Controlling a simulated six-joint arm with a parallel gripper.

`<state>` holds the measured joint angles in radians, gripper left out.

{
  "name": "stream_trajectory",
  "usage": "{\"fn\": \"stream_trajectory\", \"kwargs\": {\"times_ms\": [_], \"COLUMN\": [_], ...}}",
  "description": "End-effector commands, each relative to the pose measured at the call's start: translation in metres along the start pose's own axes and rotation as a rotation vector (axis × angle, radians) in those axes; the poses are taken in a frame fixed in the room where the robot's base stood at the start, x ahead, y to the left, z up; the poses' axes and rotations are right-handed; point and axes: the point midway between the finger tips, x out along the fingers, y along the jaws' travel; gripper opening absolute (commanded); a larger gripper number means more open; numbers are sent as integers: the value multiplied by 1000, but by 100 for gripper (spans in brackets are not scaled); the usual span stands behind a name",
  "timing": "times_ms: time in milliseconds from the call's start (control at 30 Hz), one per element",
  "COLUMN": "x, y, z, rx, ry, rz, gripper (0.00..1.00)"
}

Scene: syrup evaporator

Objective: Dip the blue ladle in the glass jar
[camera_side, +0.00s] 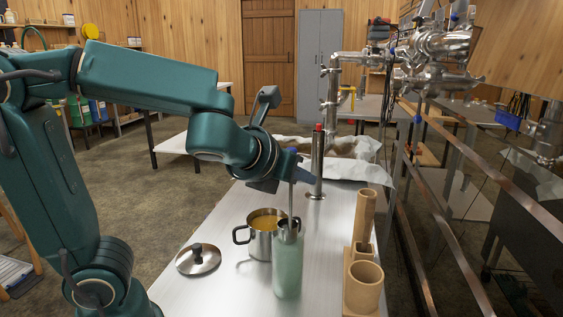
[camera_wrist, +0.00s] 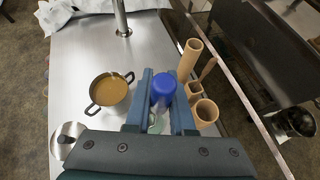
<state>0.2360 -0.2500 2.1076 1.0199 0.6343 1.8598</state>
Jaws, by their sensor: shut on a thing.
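My gripper (camera_side: 288,172) is shut on the blue ladle. The ladle's blue end (camera_wrist: 163,90) shows between the two fingers in the wrist view. In the side view its thin grey stem (camera_side: 291,198) hangs nearly upright from the fingers to the mouth of the glass jar (camera_side: 288,268). The jar is tall, pale green and upright on the metal table. My gripper is above the jar. The ladle's bowl cannot be made out, and I cannot tell how deep it sits. In the wrist view, the ladle and fingers hide most of the jar (camera_wrist: 157,124).
A steel pot (camera_side: 259,244) of amber liquid, with dark handles, stands close to the jar's left. Its lid (camera_side: 198,259) lies further left. A wooden holder with tubes (camera_side: 363,285) stands to the right. A metal post (camera_side: 317,165) rises behind.

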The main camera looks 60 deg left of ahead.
Motion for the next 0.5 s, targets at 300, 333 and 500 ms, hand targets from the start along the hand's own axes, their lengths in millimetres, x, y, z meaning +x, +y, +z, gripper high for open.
{"fn": "stream_trajectory", "kwargs": {"times_ms": [300,333,500], "x": [11,12,18], "y": [0,0,-1], "z": [-19,-20,-30], "rx": [3,3,5], "ry": [3,2,4], "rz": [0,0,-2], "gripper": [0,0,0]}}
